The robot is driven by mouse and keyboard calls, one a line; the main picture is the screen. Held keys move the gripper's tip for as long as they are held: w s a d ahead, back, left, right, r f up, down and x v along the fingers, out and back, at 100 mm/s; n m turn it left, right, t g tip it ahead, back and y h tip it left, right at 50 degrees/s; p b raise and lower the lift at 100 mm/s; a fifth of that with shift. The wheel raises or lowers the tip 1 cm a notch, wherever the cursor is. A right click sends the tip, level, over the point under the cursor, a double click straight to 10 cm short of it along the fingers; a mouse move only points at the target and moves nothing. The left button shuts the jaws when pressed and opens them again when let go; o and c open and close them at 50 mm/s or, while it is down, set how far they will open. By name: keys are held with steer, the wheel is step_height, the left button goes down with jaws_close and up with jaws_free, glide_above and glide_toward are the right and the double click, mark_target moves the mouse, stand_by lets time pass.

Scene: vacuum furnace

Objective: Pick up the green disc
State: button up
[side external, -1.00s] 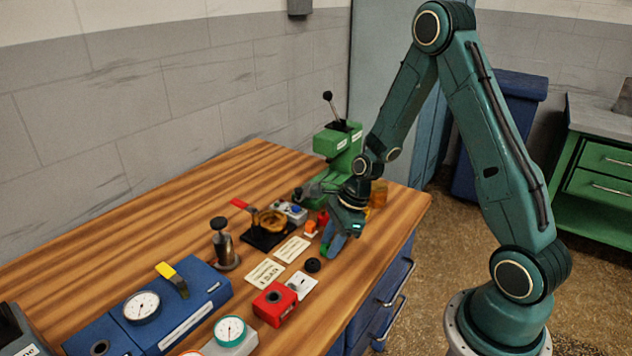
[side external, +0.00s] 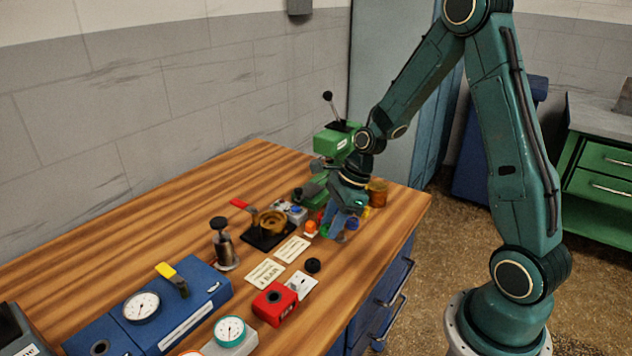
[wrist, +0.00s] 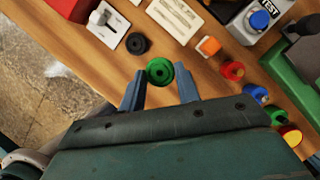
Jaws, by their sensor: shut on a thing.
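The green disc (wrist: 159,71) is a round piece with a recessed centre, held between the tips of my gripper (wrist: 160,80) in the wrist view. My gripper (side external: 336,226) is shut on it with its two blue fingers, one on each side. In the side view the green disc (side external: 325,230) shows small at the fingertips, partly hidden by them, and appears above the wooden bench.
A black disc (wrist: 137,43), an orange block (wrist: 208,46) and a red piece (wrist: 232,70) lie near. A red box (side external: 275,304), blue gauge unit (side external: 150,312) and green press (side external: 335,140) stand on the bench. The bench's left back is clear.

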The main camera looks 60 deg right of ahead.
step_height(320, 180, up, 14)
stand_by(0.4)
steer(key=shift+w, duration=0.1)
stand_by(0.5)
glide_above(270, 223)
steer(key=d, duration=0.1)
steer(key=f, duration=0.8)
steer(key=s+f, duration=0.1)
steer(key=f, duration=0.3)
steer(key=shift+f, duration=0.4)
steer(key=shift+f, duration=0.2)
steer(key=shift+d+f, duration=0.1)
steer(key=shift+f, duration=0.8)
steer(key=shift+f, duration=1.05)
stand_by(0.6)
steer(key=o, duration=1)
steer(key=shift+c, duration=1.2)
